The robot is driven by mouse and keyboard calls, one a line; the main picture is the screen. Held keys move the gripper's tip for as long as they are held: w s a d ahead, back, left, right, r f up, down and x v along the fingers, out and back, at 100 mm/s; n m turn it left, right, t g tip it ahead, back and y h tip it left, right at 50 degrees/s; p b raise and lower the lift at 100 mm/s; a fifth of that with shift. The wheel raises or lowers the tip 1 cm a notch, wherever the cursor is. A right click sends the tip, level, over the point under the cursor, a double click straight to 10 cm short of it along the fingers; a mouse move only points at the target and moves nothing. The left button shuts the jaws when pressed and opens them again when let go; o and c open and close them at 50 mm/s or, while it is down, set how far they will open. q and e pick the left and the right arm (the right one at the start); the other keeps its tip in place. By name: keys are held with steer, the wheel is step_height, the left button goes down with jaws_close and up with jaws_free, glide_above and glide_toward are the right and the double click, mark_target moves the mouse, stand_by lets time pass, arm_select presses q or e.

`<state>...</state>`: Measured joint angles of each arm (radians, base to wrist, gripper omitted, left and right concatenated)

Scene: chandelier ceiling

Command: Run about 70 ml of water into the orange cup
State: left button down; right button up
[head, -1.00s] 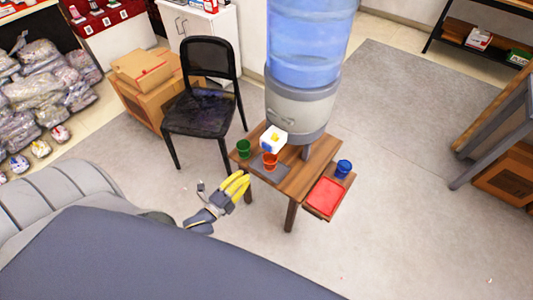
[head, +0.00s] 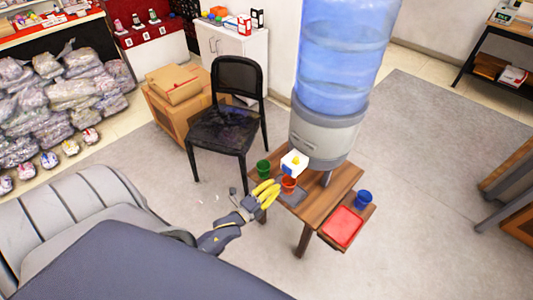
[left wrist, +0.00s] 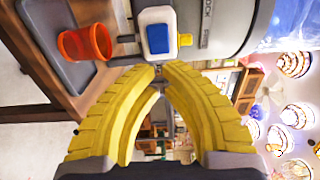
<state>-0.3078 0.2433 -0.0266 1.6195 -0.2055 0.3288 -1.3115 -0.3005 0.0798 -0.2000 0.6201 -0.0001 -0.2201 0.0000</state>
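The orange cup (head: 288,186) stands upright on a grey mat (head: 296,199) on the small wooden table, below the dispenser's white tap block (head: 294,163). In the left wrist view the cup (left wrist: 86,45) is at upper left, and the tap block shows a blue button (left wrist: 159,38) and a yellow part. The water dispenser (head: 326,135) holds a clear blue bottle. My left gripper (head: 276,186) has yellow fingers whose tips meet, with nothing between them. It is just left of the cup in the head view, and its tips (left wrist: 158,70) point toward the tap. My right gripper is out of view.
A green cup (head: 263,168) stands at the left of the wooden table (head: 318,209). A red tray (head: 342,227) and a blue cup (head: 363,200) sit on a side shelf at the right. A black chair (head: 224,127) stands behind left. The floor at right is clear.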

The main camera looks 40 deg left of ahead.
mark_target(289, 173)
arm_select(q)
steer(key=shift+w+d, duration=0.25)
steer(key=shift+w, duration=1.55)
steer(key=shift+w+d, duration=0.2)
steer(key=shift+w, duration=1.55)
steer(key=shift+w+d, duration=0.1)
steer(key=shift+w, duration=0.95)
steer(key=shift+r, duration=0.1)
steer(key=shift+w+d+r, duration=0.1)
steer(key=shift+w+r, duration=0.05)
steer(key=shift+s, duration=0.55)
steer(key=s+a, duration=0.2)
steer(key=s, duration=1.1)
steer(key=shift+s+f, duration=0.15)
steer(key=shift+f, duration=0.15)
